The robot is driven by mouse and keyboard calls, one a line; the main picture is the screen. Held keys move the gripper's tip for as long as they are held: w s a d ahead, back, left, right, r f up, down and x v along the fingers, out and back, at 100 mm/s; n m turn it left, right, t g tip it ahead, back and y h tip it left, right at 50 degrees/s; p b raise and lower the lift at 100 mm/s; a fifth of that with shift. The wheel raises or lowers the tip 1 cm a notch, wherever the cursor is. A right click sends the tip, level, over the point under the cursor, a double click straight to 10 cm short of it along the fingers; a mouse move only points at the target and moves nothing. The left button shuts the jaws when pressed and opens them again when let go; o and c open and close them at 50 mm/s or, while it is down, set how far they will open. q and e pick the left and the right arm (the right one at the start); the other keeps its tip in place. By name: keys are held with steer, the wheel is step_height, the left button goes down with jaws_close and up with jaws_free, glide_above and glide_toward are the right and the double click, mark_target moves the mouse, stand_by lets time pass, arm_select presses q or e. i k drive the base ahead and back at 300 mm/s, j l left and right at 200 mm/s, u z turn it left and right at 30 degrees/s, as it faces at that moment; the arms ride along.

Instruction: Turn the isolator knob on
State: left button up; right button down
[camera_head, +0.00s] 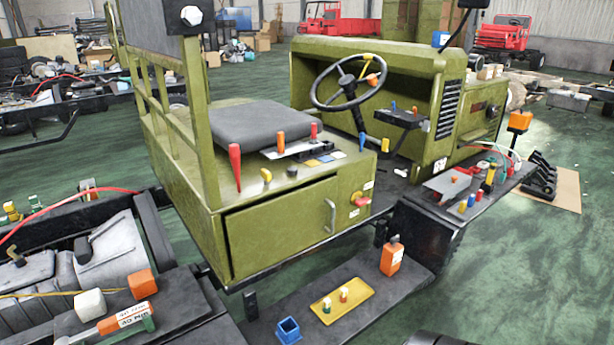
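A red knob (361,200), which looks like the isolator knob, sits on the olive-green seat box (275,230) of the vehicle. It is on the box's front panel near the right corner, by a small white label (367,186) and a bit of yellow. The knob is small in this view, so I cannot tell which way it is turned. A metal handle (331,215) is just left of it on the same panel. Neither of my grippers shows in the view, and nothing touches the knob.
Coloured levers (280,143) stand on the seat box. A dark ledge (450,215) juts out at right.

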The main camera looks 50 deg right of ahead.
mark_target(359, 202)
steer(key=z, duration=2.15)
steer(key=i+l+u, duration=0.15)
steer(key=i+l, duration=0.15)
steer(key=i+l+u, duration=0.15)
steer(key=i+l, duration=0.15)
steer(key=l, duration=0.2)
